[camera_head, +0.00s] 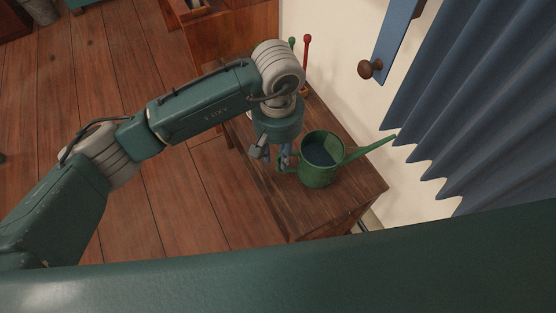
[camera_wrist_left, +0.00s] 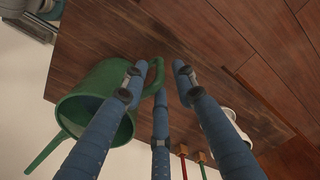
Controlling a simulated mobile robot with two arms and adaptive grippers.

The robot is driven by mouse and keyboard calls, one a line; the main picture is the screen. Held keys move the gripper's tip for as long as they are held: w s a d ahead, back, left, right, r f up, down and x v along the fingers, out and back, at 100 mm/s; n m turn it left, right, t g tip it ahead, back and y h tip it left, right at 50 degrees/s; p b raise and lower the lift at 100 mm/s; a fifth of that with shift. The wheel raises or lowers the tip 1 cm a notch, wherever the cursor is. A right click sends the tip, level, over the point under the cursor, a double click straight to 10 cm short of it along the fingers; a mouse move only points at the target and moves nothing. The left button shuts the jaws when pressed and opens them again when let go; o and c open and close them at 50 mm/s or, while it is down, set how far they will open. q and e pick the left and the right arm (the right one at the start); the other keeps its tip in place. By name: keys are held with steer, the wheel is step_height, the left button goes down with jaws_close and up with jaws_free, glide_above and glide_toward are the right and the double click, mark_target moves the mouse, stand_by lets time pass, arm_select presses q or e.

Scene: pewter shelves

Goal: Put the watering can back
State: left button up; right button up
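The green watering can (camera_head: 318,177) stands upright on a small wooden table (camera_head: 345,200), its spout pointing right toward the curtain. My left gripper (camera_head: 280,160) is at the can's left side, by its handle. In the left wrist view, the can (camera_wrist_left: 85,100) is at the left and its handle (camera_wrist_left: 157,72) reaches between the blue fingers of my left gripper (camera_wrist_left: 158,80). The fingers are spread, with a gap between the handle and the right finger. Part of the handle is hidden behind the fingers. My right gripper is not in view.
Red-handled (camera_head: 307,45) and green-handled (camera_head: 291,42) items stand at the table's back. A white mug-like object (camera_wrist_left: 238,125) is near them. A blue curtain (camera_head: 470,100) hangs at right, beside a wall knob (camera_head: 367,69). The wooden floor (camera_head: 190,190) at left is open.

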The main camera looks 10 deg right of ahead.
arm_select(q)
step_height(320, 180, up, 5)
steer(key=shift+r, duration=0.75)
